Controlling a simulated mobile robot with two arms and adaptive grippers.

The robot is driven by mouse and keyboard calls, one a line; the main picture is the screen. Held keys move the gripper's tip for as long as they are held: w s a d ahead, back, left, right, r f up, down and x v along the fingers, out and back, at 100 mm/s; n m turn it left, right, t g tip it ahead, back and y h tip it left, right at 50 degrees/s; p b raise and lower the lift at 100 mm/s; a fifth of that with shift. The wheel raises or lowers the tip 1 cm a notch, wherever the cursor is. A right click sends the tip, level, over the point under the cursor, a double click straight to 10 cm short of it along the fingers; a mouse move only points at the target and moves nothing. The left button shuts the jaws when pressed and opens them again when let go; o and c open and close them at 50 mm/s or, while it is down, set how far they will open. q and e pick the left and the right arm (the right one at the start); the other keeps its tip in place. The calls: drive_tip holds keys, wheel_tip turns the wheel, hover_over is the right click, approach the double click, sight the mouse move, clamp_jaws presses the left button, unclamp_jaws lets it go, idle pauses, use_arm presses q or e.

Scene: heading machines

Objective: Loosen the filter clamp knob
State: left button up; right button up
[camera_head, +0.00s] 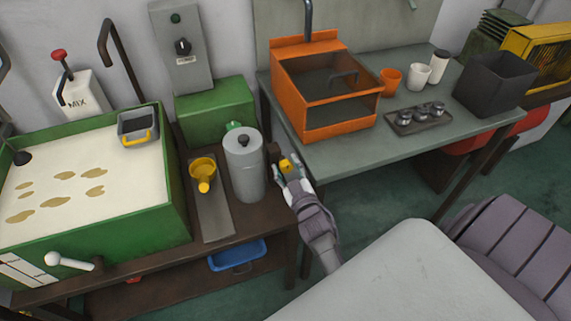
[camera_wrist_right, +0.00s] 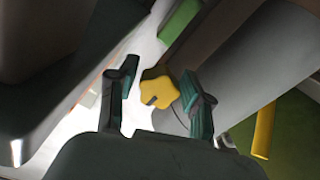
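The filter clamp knob (camera_head: 286,164) is small and yellow, at the right side of a grey cylindrical filter housing (camera_head: 243,175). In the right wrist view the knob (camera_wrist_right: 158,91) has a lobed, star-like shape and lies between the fingers. My right gripper (camera_head: 282,172) is at the knob. In the wrist view my right gripper (camera_wrist_right: 160,84) is open, with a clear gap on the knob's left. The right finger looks very close to the knob; I cannot tell whether it touches. My left gripper is not in view.
A grey bench (camera_head: 345,150) with an orange box (camera_head: 340,132) stands close to the right. A yellow funnel-like part (camera_head: 203,168) and a green-sided tank (camera_head: 180,205) are left of the housing. A blue tray (camera_head: 237,257) lies below.

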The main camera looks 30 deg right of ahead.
drive_tip(key=c, duration=0.9)
drive_tip(key=shift+o, duration=0.2)
drive_tip(key=m+p, duration=0.1)
drive_tip(key=m, duration=0.2)
drive_tip(key=shift+r, duration=0.1)
drive_tip(key=m+p, duration=0.2)
drive_tip(key=m, duration=0.3)
drive_tip(key=shift+a, duration=0.15)
drive_tip(key=m, duration=0.5)
drive_tip(key=shift+a+m, duration=0.1)
drive_tip(key=shift+m, duration=0.3)
drive_tip(key=m, duration=0.3)
drive_tip(key=shift+w+r+m, duration=0.1)
drive_tip(key=shift+m, duration=0.3)
drive_tip(key=m+b, duration=0.1)
drive_tip(key=m, duration=0.3)
drive_tip(key=m+b, duration=0.1)
drive_tip(key=m, duration=0.3)
drive_tip(key=shift+r+m+b, duration=0.15)
drive_tip(key=shift+m+b, duration=0.15)
drive_tip(key=shift+m, duration=0.1)
use_arm(q)
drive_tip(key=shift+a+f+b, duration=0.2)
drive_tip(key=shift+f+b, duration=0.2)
drive_tip(key=shift+b, duration=0.2)
use_arm(e)
drive_tip(key=shift+r+m, duration=0.2)
drive_tip(key=shift+m, duration=1.5)
